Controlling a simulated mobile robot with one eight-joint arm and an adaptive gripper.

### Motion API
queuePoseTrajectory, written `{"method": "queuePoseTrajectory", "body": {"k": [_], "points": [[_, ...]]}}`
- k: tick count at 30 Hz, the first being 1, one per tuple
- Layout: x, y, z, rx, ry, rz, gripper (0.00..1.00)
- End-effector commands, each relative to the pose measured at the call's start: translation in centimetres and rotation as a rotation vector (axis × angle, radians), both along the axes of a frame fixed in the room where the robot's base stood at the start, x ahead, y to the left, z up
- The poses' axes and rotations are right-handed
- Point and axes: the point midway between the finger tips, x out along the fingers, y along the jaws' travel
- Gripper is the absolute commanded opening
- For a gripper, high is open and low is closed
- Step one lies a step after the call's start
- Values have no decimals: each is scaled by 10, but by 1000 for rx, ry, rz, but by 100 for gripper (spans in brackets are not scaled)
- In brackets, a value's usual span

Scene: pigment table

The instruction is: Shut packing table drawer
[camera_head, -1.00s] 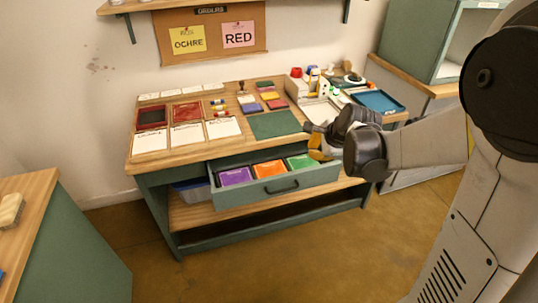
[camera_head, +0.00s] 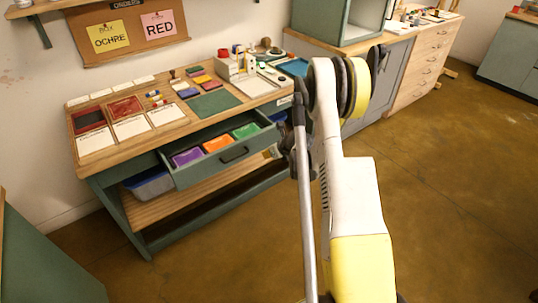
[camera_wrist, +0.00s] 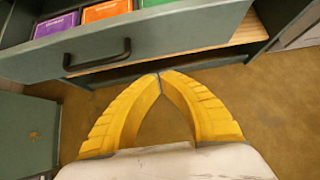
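The packing table drawer (camera_head: 196,168) is pulled open below the worktop, with its dark handle (camera_head: 234,154) on the front. Purple, orange and green packets lie inside it. In the wrist view the drawer front (camera_wrist: 190,32) and its handle (camera_wrist: 97,54) fill the top. My gripper (camera_wrist: 158,76) has its yellow fingertips together, with nothing between them. The fingers appear in front of and below the drawer front, apart from the handle. In the head view my gripper is hidden or hard to make out behind my arm, right of the drawer.
The packing table (camera_head: 150,120) carries cards, coloured blocks and a green mat (camera_head: 212,103). A grey-blue bin (camera_head: 150,184) sits on the lower shelf. A wooden drawer cabinet (camera_head: 420,70) stands at the back right. The brown floor before the table is clear.

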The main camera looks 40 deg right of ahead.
Motion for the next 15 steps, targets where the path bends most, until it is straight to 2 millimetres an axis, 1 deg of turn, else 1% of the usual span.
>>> {"method": "queuePoseTrajectory", "body": {"k": [1, 7, 9, 12, 15], "points": [[9, 1, -13, 0, 0, 1, 0], [38, 2, -41, 0, 0, 3, 0], [50, 2, -38, -1, 1, 2, 0], [62, 3, -38, -1, 1, 3, 0], [71, 3, -36, -1, 0, 2, 0]]}}
